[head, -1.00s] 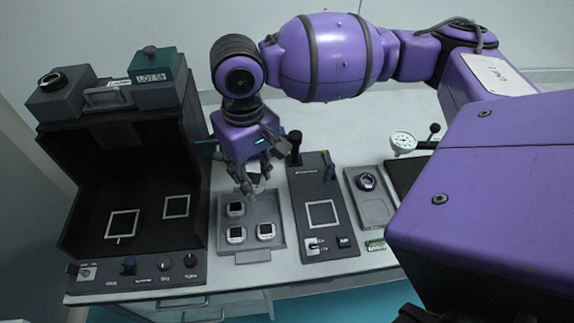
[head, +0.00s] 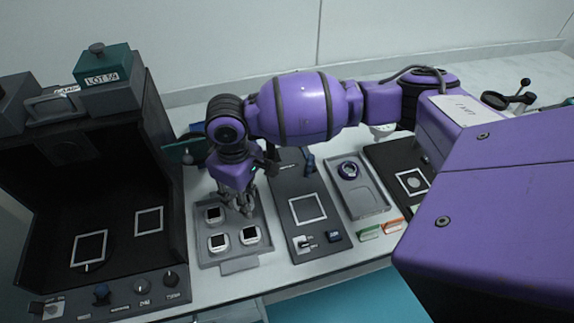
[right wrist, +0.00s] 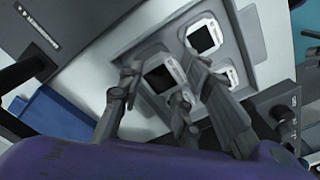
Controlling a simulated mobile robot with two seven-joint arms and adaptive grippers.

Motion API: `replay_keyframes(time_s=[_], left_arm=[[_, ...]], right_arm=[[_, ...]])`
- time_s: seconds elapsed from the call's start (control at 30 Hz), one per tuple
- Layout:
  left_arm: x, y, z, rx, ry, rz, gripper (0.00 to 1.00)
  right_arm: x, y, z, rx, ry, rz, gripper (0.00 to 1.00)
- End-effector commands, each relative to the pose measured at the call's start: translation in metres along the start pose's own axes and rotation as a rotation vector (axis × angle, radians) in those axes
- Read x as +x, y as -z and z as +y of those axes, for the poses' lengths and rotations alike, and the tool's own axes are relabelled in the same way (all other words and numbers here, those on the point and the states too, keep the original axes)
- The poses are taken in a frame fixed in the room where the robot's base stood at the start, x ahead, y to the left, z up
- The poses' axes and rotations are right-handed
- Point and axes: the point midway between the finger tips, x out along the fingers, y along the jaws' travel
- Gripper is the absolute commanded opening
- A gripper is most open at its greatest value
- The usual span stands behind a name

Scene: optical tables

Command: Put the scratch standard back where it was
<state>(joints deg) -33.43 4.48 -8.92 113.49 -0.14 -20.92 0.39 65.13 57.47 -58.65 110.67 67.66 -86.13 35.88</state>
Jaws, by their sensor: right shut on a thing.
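The scratch standard (right wrist: 160,76), a white-framed tile with a dark square window, is between the fingers of my right gripper (right wrist: 161,86) in the right wrist view. In the head view my right gripper (head: 241,203) points down over the back right part of the grey tray (head: 240,264) and hides that tile. I cannot tell whether the tile touches the tray. Similar tiles sit at the tray's back left (head: 213,214), front left (head: 219,242) and front right (head: 249,235).
A dark viewing box (head: 115,185) with a green lot box (head: 108,80) on top stands left of the tray. A grey panel (head: 285,190) with a white square outline lies close on the right.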

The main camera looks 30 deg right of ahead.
Motion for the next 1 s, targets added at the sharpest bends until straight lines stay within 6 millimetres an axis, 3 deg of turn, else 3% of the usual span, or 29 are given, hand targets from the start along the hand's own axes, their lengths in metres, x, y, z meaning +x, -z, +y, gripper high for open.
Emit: replay_keyframes(time_s=[0.23, 0.47, 0.83, 0.87, 0.9, 1.0], left_arm=[[0.002, 0.000, 0.001, 0.002, -0.002, 0.003, 0.00], [0.004, -0.003, 0.001, 0.004, -0.002, 0.000, 0.00], [0.003, 0.001, 0.002, 0.004, -0.003, 0.007, 0.00], [0.003, 0.001, 0.002, 0.004, -0.003, 0.006, 0.00], [0.003, 0.001, 0.002, 0.004, -0.003, 0.006, 0.00], [0.003, 0.001, 0.002, 0.004, -0.003, 0.006, 0.00]], right_arm=[[0.013, 0.011, 0.007, 0.001, -0.001, 0.003, 0.05], [0.044, 0.012, 0.009, -0.001, -0.001, 0.004, 0.05], [0.047, 0.012, 0.009, 0.000, -0.002, 0.005, 0.05], [0.048, 0.012, 0.009, 0.000, -0.002, 0.005, 0.33], [0.047, 0.012, 0.009, 0.000, -0.002, 0.005, 0.39], [0.048, 0.012, 0.009, 0.000, -0.002, 0.004, 0.40]])
